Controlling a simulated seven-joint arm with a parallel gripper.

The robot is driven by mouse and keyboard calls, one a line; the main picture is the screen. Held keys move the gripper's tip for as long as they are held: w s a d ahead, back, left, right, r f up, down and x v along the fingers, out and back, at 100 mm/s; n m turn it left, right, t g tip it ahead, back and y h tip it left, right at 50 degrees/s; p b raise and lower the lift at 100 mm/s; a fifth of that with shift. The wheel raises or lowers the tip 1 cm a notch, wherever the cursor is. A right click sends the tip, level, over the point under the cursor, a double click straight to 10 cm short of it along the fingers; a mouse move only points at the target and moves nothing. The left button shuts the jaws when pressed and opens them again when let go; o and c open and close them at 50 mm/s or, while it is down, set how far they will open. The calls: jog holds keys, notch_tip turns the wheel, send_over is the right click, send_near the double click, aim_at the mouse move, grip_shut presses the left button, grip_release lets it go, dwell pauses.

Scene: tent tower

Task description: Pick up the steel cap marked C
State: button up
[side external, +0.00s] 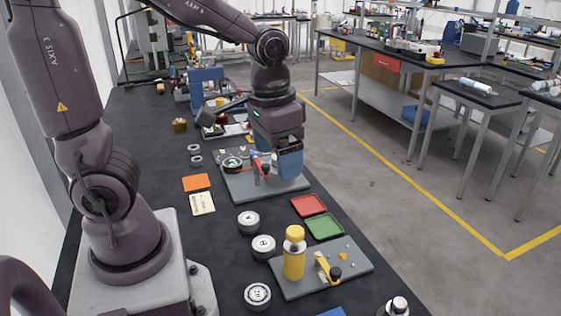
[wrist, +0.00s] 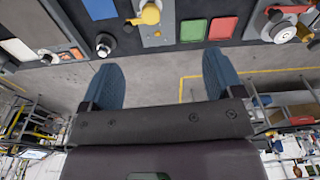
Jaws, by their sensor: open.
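Several round steel caps with dark letters stand on the black bench in the side view: an upper one (side external: 248,222), a middle one (side external: 264,247) and a lower one (side external: 257,296). Their letters are too small to read surely, so I cannot tell which is C. My gripper (side external: 274,166) is open over the far grey plate (side external: 235,190), well beyond these caps, with blue fingers pointing down. In the wrist view my gripper (wrist: 161,70) shows spread fingers with nothing between them.
A red clamp (side external: 265,170) stands on the far plate beside my gripper. A red tray (side external: 309,206) and a green tray (side external: 323,226) lie between the plates. A tall yellow bottle (side external: 294,258) stands on the near plate. A steel knob-like part (side external: 397,306) is at the front edge.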

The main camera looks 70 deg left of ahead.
jog(key=w+a+f+n+g+y, duration=0.3)
jog(key=w+a+f+n+y, duration=0.15)
jog(key=a+f, duration=0.3)
jog(key=w+a+f+n+g+y, duration=0.3)
jog(key=w+a+f+n, duration=0.3)
jog(key=f, duration=0.3)
jog(key=w+a+n+y, duration=0.5)
jog(key=w+a+n, duration=0.15)
jog(key=n, duration=0.35)
jog(key=shift+n, duration=0.35)
jog(key=shift+w+x, duration=0.15)
jog(key=shift+x, duration=2.85)
jog(key=shift+w+x, duration=0.2)
jog(key=shift+x, duration=2.75)
jog(key=shift+a+r, duration=0.15)
jog(key=c, duration=1.2)
jog(key=shift+o, duration=0.2)
